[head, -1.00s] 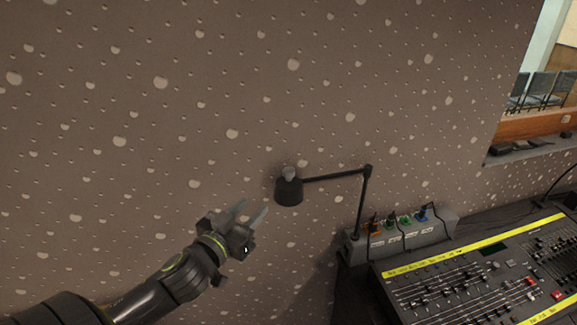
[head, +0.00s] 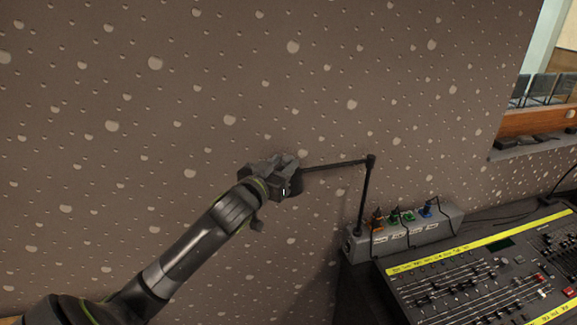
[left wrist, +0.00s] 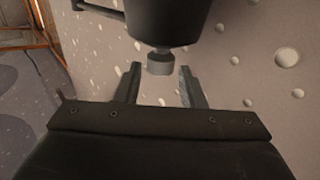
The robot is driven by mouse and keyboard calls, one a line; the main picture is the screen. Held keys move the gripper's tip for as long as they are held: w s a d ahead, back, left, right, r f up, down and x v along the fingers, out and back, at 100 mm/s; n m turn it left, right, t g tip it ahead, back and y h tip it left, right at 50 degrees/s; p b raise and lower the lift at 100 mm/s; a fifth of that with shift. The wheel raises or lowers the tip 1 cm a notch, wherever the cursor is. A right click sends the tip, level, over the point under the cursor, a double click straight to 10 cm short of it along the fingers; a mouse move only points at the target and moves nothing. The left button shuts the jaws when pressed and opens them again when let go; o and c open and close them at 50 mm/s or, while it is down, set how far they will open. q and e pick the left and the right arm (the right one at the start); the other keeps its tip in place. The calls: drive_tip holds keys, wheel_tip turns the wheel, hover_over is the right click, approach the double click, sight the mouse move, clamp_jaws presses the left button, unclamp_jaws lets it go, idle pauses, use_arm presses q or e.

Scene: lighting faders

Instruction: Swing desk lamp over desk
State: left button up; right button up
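The black desk lamp has an upright post and a thin horizontal arm (head: 336,165) reaching left from the post's top, out beyond the desk. Its head is mostly hidden behind my left gripper (head: 283,170) in the head view. In the left wrist view the dark lamp head (left wrist: 168,20) hangs above the fingers, with a small grey knob (left wrist: 160,64) at its end. My left gripper (left wrist: 158,84) is open there, one finger on either side of the knob, with visible gaps between. My right gripper is not in view.
The desk carries a fader console (head: 470,285) at the lower right. A grey box (head: 405,238) with coloured plugs sits by the lamp's foot. A speckled brown wall (head: 180,90) stands close behind the lamp. A window opening is at the upper right.

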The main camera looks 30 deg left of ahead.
sight(285, 162)
use_arm(q)
drive_tip(key=shift+w+a+b, duration=0.15)
drive_tip(key=shift+w+b, duration=0.35)
drive_tip(key=shift+w, duration=1.15)
drive_tip(key=shift+c, duration=0.4)
clamp_jaws()
